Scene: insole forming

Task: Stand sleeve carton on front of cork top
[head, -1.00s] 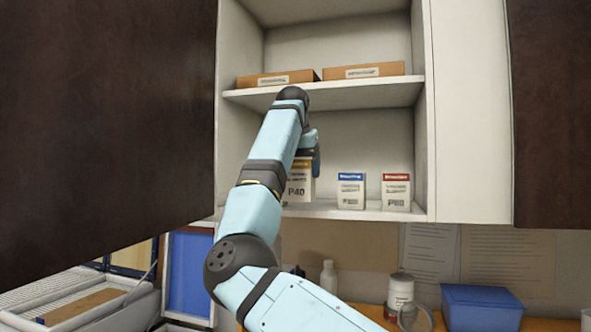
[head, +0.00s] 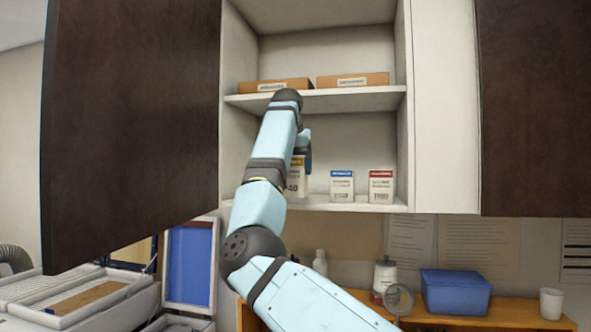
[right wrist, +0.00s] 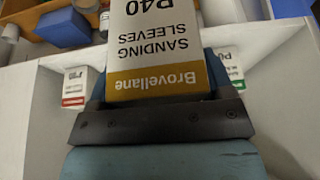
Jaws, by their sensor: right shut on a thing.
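The sleeve carton (head: 296,184), white with a yellow band and "P40", is in the open cabinet's lower compartment, partly hidden behind my right arm. In the right wrist view the carton (right wrist: 158,45) shows "Sanding Sleeves" upside down, between the fingers. My right gripper (head: 307,152) is shut on it; I cannot tell whether its base touches the shelf. A brown bench top (head: 465,321), probably the cork top, lies below the cabinet, its front out of frame. My left gripper is not in view.
A blue-band carton (head: 342,187) and a red-band carton (head: 381,187) stand to the right on the lower shelf. A green-band carton (right wrist: 229,66) shows in the wrist view. The bench holds a blue bin (head: 455,294), a bottle (head: 384,277) and a cup (head: 552,304).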

